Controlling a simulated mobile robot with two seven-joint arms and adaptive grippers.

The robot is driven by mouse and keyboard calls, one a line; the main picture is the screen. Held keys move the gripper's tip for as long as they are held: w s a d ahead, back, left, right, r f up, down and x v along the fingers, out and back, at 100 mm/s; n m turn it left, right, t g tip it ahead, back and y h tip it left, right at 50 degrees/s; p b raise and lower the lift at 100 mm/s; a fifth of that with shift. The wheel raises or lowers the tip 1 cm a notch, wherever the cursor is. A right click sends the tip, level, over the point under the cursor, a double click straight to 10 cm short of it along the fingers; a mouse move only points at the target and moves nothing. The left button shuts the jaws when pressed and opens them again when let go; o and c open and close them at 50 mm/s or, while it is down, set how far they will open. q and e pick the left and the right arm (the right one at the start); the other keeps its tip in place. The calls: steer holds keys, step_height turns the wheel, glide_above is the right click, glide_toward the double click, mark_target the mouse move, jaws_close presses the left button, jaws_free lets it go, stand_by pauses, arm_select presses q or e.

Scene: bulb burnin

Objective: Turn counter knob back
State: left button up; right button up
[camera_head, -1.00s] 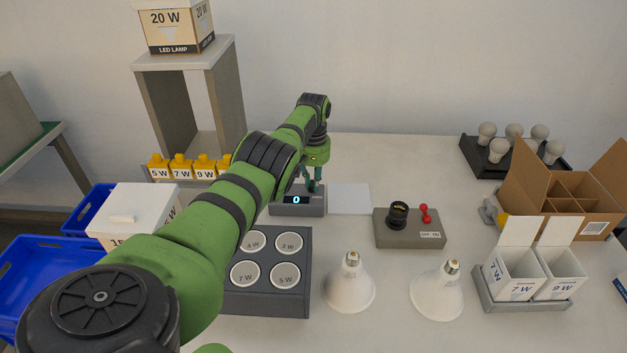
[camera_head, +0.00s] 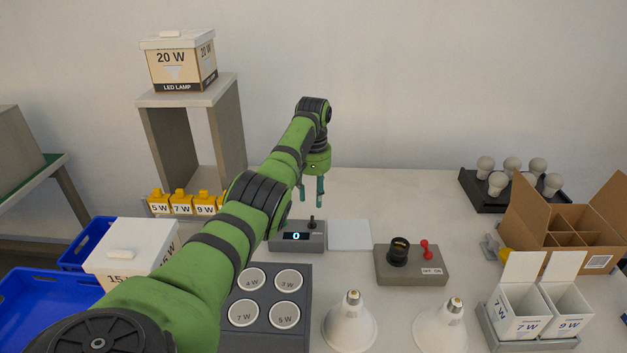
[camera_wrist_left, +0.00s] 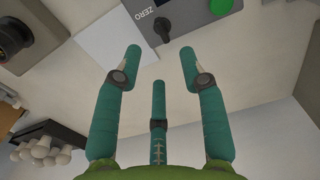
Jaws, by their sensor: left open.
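The counter (camera_head: 297,237) is a grey box with a lit display reading 0, on the table left of a white sheet. Its black knob (camera_head: 312,222) stands on its right part. In the left wrist view the knob (camera_wrist_left: 162,28) shows beside the word ZERO, with a green button at the counter's edge. My left gripper (camera_head: 312,203) is above and slightly behind the counter, fingers pointing down. Its fingers (camera_wrist_left: 160,65) are spread and empty, and the knob lies beyond their tips, apart from them. My right gripper is not in view.
A grey block with several labelled round sockets (camera_head: 262,338) stands in front of the counter. A white sheet (camera_head: 349,235) lies to its right, then a grey box with a black socket and red switch (camera_head: 411,265). Two large bulbs (camera_head: 349,325) stand in front.

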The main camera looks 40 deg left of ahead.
arm_select(q)
steer(key=shift+r, duration=2.1)
